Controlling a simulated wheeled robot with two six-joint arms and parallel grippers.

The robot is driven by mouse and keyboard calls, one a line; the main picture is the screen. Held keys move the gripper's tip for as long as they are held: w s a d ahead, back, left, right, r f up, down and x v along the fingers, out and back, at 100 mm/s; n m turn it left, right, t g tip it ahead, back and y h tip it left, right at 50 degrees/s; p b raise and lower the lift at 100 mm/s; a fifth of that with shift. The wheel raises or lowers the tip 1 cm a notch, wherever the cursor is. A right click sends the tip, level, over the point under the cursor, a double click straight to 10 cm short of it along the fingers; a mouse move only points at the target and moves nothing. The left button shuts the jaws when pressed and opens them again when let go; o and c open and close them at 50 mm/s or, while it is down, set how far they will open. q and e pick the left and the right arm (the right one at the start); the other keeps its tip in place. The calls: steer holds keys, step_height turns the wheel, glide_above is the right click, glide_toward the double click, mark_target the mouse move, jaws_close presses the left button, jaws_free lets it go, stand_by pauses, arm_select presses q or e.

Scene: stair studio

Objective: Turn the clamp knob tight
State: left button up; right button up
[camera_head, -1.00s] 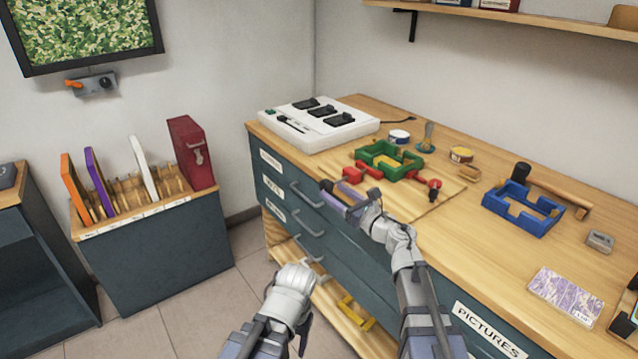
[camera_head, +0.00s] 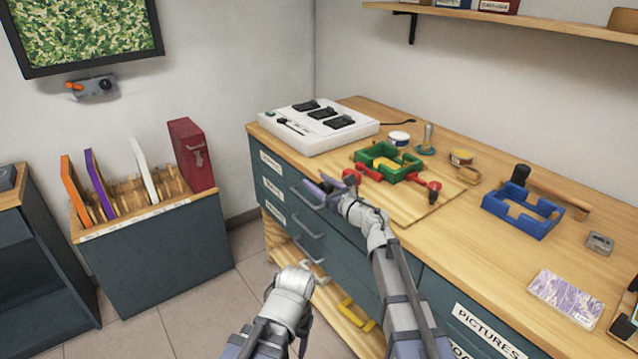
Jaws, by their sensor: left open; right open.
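A green frame (camera_head: 391,164) lies on a wooden board on the workbench. A red clamp (camera_head: 422,187) with a dark handle end is at its right side. Another red clamp part (camera_head: 368,174) is at its left side. My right gripper (camera_head: 318,190) is open at the front edge of the bench, just left of the left red clamp end, which it partly covers. Whether they touch cannot be told. My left gripper (camera_head: 303,330) is low in front of the drawers, apart from the clamps; its fingers are mostly hidden behind its wrist.
A white control box (camera_head: 318,128) stands at the back left of the bench (camera_head: 440,240). Tins and a brush stand behind the green frame. A blue frame (camera_head: 523,210), a hammer and a patterned block (camera_head: 566,297) lie to the right. Drawer handles jut out below the bench edge.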

steer(key=shift+s, duration=0.1)
jaws_close()
steer(key=t+y+b, duration=0.1)
steer(key=b, duration=0.2)
steer(key=r+t+y+b, duration=0.1)
steer(key=t+y+b, duration=0.1)
steer(key=b, duration=0.2)
steer(key=s+t+y+b, duration=0.1)
steer(key=t+b, duration=0.1)
steer(key=b, duration=0.2)
steer(key=shift+d+r, duration=0.1)
steer(key=shift+r, duration=0.1)
steer(key=shift+t+y, duration=0.3)
stand_by(0.3)
jaws_free()
steer(key=shift+r, duration=0.15)
steer(key=shift+w, duration=0.1)
steer(key=shift+w+d, duration=0.1)
steer(key=shift+d, duration=0.05)
